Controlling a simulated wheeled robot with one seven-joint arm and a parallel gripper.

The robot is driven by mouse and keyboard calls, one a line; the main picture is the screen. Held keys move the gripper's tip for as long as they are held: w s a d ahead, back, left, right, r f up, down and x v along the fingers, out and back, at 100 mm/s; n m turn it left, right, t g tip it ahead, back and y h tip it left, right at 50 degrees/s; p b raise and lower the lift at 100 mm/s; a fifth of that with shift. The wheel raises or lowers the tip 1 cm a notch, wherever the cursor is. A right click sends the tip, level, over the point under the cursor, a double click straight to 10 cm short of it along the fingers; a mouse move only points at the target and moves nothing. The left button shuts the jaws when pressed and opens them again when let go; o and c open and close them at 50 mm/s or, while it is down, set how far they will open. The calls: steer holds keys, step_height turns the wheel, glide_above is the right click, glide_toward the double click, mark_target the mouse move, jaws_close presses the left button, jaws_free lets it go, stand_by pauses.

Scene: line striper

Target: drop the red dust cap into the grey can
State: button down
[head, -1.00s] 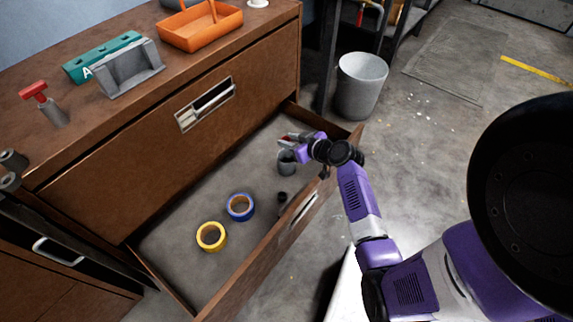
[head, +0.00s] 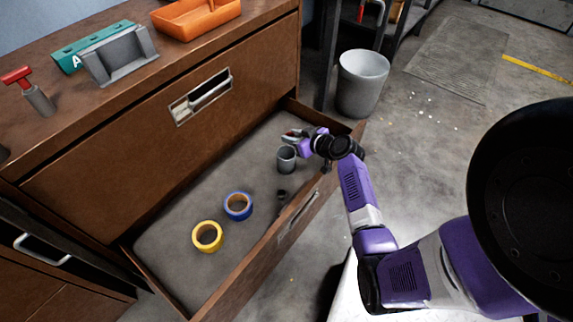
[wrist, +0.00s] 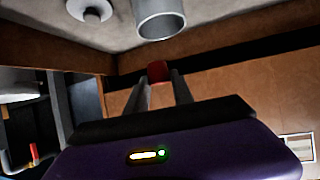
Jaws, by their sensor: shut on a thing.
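The red dust cap (wrist: 158,72) is held between the two fingertips of my gripper (wrist: 157,80) in the wrist view. The grey can (head: 286,160) stands upright in the open drawer in the head view. It also shows at the top of the wrist view (wrist: 160,22), apart from the cap. In the head view my gripper (head: 293,135) is just behind and above the can, near the drawer's back right corner. The cap is too small to make out clearly there. The inside of the can is hard to see.
The open drawer (head: 180,235) also holds a blue tape roll (head: 238,206), a yellow tape roll (head: 207,237) and a small dark piece (head: 281,196). The drawer's front wall (head: 270,235) runs beside my arm. A white bin (head: 362,85) stands on the floor.

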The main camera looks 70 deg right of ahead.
steer(key=c, duration=1)
jaws_free()
steer(key=shift+p+v, duration=1.35)
steer(key=shift+v, duration=2.5)
steer(key=shift+f, duration=0.1)
